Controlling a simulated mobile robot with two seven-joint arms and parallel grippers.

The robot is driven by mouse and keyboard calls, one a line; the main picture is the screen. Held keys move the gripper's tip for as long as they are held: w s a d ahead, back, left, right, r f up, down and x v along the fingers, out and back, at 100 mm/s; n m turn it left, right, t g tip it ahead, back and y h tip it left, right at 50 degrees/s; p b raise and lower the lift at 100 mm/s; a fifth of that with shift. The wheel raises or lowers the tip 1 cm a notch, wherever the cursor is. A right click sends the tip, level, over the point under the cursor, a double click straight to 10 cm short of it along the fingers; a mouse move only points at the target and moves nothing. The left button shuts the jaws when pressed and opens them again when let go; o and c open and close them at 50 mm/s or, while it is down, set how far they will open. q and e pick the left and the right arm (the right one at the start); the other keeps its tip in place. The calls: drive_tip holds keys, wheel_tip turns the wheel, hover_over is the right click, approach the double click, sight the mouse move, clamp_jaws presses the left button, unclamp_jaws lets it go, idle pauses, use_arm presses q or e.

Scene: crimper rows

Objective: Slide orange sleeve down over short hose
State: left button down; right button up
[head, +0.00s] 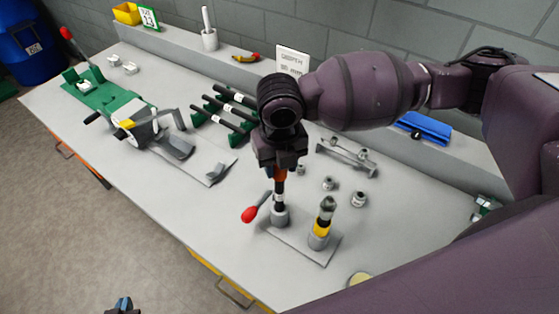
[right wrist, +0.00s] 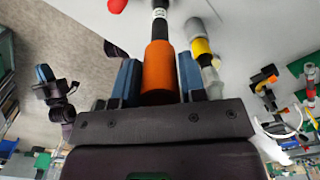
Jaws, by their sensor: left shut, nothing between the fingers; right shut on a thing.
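The orange sleeve (head: 280,174) is between the blue fingers of my right gripper (right wrist: 159,74), which is shut on it. The sleeve also shows large in the right wrist view (right wrist: 157,70). The short black hose (head: 280,196), with a white band, stands upright in a grey cup holder (head: 280,216) below the sleeve. In the right wrist view the hose (right wrist: 160,22) is in line with the sleeve and meets its end. How far it reaches inside is hidden. My left gripper (head: 123,306) is shut and empty at the bottom edge, away from the table.
A second holder beside it carries a yellow-banded hose with a metal fitting (head: 325,213). A red-handled tool (head: 255,209) lies close left of the hose. Black hoses lie in a green rack (head: 222,115); loose fittings (head: 329,183) lie to the right. The front left tabletop is clear.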

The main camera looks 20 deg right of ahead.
sight(280, 185)
drive_tip(key=shift+f+b, duration=1.35)
drive_tip(key=shift+f, duration=2.45)
drive_tip(key=o, duration=1)
wheel_tip(280, 185, up, 11)
drive_tip(key=shift+f, duration=0.1)
drive_tip(key=shift+a, duration=0.1)
idle(0.3)
